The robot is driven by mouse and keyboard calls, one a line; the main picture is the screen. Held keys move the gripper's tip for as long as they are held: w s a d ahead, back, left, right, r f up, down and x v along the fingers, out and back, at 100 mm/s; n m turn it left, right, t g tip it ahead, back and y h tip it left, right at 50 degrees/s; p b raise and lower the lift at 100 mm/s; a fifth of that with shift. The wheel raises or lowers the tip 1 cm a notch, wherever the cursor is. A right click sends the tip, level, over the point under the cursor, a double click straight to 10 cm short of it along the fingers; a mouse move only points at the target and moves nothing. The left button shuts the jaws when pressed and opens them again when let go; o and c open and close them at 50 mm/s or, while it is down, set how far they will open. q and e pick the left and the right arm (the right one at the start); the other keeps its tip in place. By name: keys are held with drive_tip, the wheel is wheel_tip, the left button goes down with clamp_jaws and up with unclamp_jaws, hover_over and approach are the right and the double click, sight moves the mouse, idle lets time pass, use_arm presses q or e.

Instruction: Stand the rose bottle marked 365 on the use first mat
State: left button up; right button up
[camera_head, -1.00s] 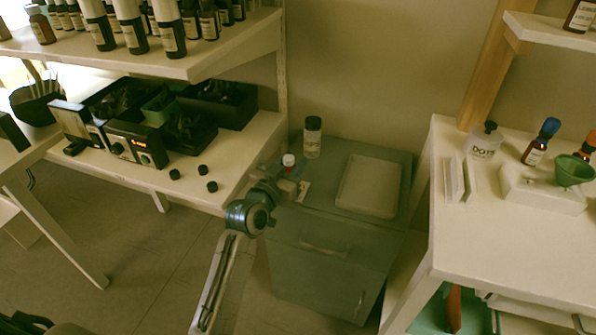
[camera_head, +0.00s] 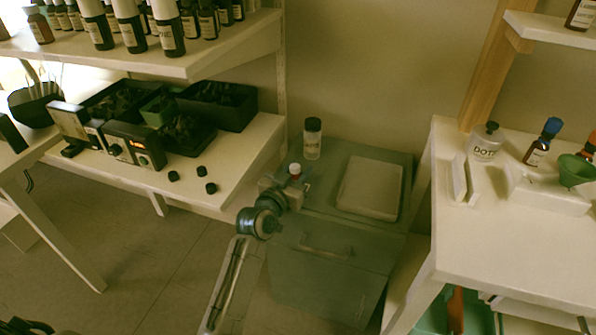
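My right gripper is not in view.
The left bench (camera_head: 240,150) holds dark bins and several black caps. A shelf above carries several dark bottles (camera_head: 170,35). The right table (camera_head: 500,230) holds a DOTS jar (camera_head: 487,143) and a blue-capped bottle (camera_head: 541,143).

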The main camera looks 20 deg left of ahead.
use_arm(q)
drive_tip(key=o, duration=0.4)
drive_tip(key=shift+r, duration=0.2)
drive_tip(key=s+a, duration=0.2)
drive_tip(key=s, duration=1)
drive_tip(key=s+f+g, duration=0.3)
drive_tip(key=s+f, duration=0.1)
drive_tip(key=s, duration=0.4)
drive_tip(key=s+a+f+n+g+y, duration=0.1)
drive_tip(key=s+f+g, duration=0.1)
drive_tip(key=s+f, duration=0.3)
drive_tip(key=s+f+n+g, duration=0.1)
drive_tip(key=s+f+g, duration=0.2)
drive_tip(key=s, duration=0.7)
drive_tip(key=shift+s+a+f+g+y+p, duration=0.15)
drive_tip(key=shift+s+a+f+y+p, duration=0.05)
drive_tip(key=shift+f, duration=0.25)
drive_tip(key=shift+s+a+f+g+y+p, duration=0.15)
drive_tip(key=shift+f+y, duration=0.05)
drive_tip(key=shift+f, duration=0.2)
drive_tip(key=shift+c, duration=0.5)
